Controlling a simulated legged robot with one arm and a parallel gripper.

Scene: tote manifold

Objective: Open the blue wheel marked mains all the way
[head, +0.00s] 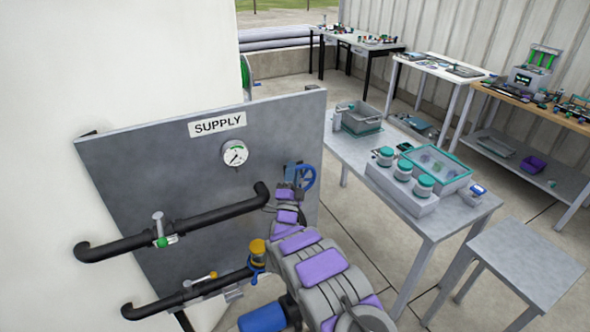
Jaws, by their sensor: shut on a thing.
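The blue wheel (303,178) is at the right side of the grey panel, partly hidden behind the end of my arm. My gripper (292,183) is at the wheel's left side and shut on it, though its fingertips are mostly hidden. No "mains" marking is readable in this view. The grey panel (130,170) carries a "SUPPLY" sign (217,124) and a round white gauge (235,154).
Black pipes (215,222) run across the panel, with a green-based lever valve (160,230) on the upper one. A yellow-topped fitting (258,248) is by the lower pipe. A grey table (440,222) with jars and totes stands to the right, beside a bare stool (525,265).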

